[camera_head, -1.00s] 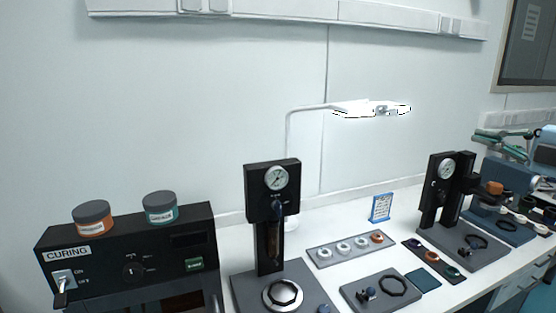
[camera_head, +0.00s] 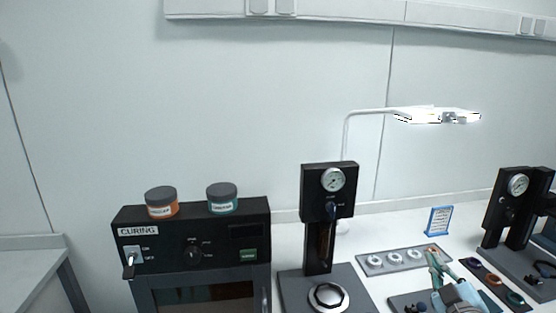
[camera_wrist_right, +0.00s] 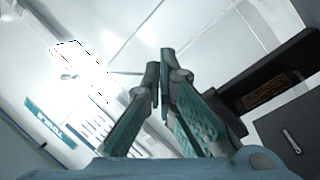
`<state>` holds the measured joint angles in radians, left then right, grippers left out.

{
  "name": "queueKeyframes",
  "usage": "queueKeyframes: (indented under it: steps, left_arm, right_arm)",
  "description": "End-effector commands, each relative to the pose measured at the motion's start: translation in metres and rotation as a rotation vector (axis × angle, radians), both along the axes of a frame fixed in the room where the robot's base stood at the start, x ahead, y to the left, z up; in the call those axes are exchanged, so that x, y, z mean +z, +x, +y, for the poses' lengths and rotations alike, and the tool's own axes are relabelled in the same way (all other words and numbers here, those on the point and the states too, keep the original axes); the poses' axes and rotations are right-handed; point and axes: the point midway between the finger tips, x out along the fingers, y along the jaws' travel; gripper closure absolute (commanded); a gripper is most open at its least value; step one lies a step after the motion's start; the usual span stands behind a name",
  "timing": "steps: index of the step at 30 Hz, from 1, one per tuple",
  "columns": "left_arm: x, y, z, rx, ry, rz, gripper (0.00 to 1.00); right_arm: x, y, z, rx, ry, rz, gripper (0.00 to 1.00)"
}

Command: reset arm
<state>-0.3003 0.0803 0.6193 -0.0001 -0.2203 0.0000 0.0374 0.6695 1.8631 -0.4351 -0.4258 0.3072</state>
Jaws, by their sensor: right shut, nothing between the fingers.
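My right gripper (camera_head: 438,268) shows at the lower right of the head view, in front of the tray with white rings. It is shut and empty. In the right wrist view its two teal fingers (camera_wrist_right: 160,85) are close together at the tips, with nothing between them. The wrist view behind them shows a bright lamp (camera_wrist_right: 75,60), pale wall and dark equipment. My left gripper is not in view.
A black curing unit (camera_head: 190,240) carries an orange-labelled jar (camera_head: 161,203) and a green-labelled jar (camera_head: 222,198). A gauge press (camera_head: 330,190) stands right of it, and another (camera_head: 515,200) at the far right.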

Motion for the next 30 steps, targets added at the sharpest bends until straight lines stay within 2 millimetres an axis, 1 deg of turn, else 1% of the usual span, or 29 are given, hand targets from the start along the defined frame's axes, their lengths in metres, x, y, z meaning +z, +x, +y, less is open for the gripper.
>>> queueKeyframes:
  steps: [1,2,3,5,6,7,8,9,11,12,14,15,20,21,23,24,26,27,29,30]
  left_arm:
    - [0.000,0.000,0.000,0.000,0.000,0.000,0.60]
    - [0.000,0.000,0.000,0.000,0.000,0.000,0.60]
    - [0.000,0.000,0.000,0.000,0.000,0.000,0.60]
    - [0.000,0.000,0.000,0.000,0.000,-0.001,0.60]
    - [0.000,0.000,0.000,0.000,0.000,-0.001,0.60]
    - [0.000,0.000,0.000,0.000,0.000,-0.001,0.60]
    - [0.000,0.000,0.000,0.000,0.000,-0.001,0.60]
    - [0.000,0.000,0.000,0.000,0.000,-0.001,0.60]
    - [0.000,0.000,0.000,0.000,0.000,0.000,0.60]
    - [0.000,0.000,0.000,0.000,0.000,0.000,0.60]
    - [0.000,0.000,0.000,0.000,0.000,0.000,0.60]
    - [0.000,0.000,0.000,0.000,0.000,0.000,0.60]
    - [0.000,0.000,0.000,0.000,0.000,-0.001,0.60]
    - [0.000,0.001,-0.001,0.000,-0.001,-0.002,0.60]
    - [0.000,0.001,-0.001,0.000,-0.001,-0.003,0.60]
    - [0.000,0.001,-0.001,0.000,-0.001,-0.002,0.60]
    - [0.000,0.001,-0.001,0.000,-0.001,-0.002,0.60]
    - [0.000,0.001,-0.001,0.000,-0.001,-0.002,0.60]
    - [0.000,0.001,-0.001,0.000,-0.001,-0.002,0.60]
    - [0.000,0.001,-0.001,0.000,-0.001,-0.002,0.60]
  right_arm:
    - [-0.047,-0.024,0.015,-0.056,0.110,0.111,1.00]
    - [-0.074,-0.041,0.023,-0.094,0.171,0.185,1.00]
    - [-0.105,-0.064,0.033,-0.138,0.240,0.282,1.00]
    - [-0.143,-0.099,0.050,-0.186,0.324,0.417,1.00]
    - [-0.162,-0.120,0.061,-0.211,0.370,0.497,1.00]
    - [-0.175,-0.136,0.069,-0.226,0.400,0.554,1.00]
    - [-0.186,-0.151,0.077,-0.239,0.429,0.608,1.00]
    - [-0.198,-0.170,0.087,-0.252,0.461,0.676,1.00]
    - [-0.213,-0.198,0.102,-0.268,0.505,0.770,1.00]
    - [-0.221,-0.216,0.112,-0.277,0.531,0.830,1.00]
    - [-0.230,-0.241,0.126,-0.286,0.567,0.914,1.00]
    - [-0.235,-0.258,0.136,-0.289,0.592,0.970,1.00]
    - [-0.245,-0.322,0.172,-0.291,0.672,1.176,1.00]
    - [-0.261,-0.320,0.170,-0.299,0.669,1.191,1.00]
    - [-0.287,-0.315,0.167,-0.308,0.669,1.201,1.00]
    - [-0.304,-0.313,0.165,-0.314,0.671,1.208,1.00]
    - [-0.330,-0.312,0.163,-0.323,0.672,1.217,1.00]
    - [-0.349,-0.313,0.161,-0.329,0.673,1.225,1.00]
    - [-0.377,-0.317,0.158,-0.338,0.675,1.237,1.00]
    - [-0.397,-0.321,0.156,-0.345,0.676,1.246,1.00]
